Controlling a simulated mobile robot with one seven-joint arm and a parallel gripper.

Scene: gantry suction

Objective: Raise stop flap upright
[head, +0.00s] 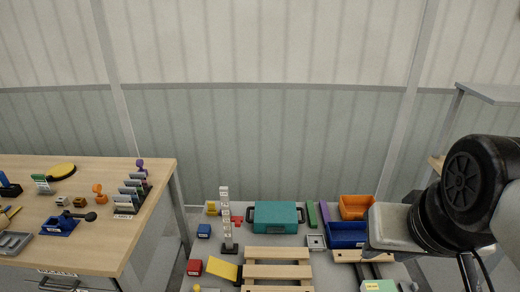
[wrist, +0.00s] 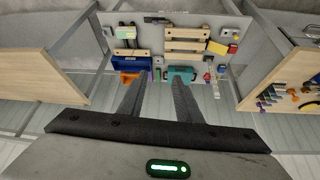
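A yellow plate (head: 222,269), which looks like the stop flap, lies low and tilted on the grey work surface, left of a wooden slatted pallet. It also shows small in the wrist view (wrist: 217,48), right of the pallet. I cannot make out its hinge. My gripper (wrist: 159,82) is open and empty; its two dark fingers stand apart in the wrist view. In the head view its grey body (head: 390,228) hangs at the right, well away from the yellow plate, and the fingers cannot be made out.
The pallet (head: 277,271), a teal case (head: 276,217), a blue bin (head: 346,236), an orange bin (head: 355,206) and a red block (head: 194,267) share the surface. A white labelled post (head: 225,211) stands behind the yellow plate. A wooden table (head: 110,252) with small items is at the left.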

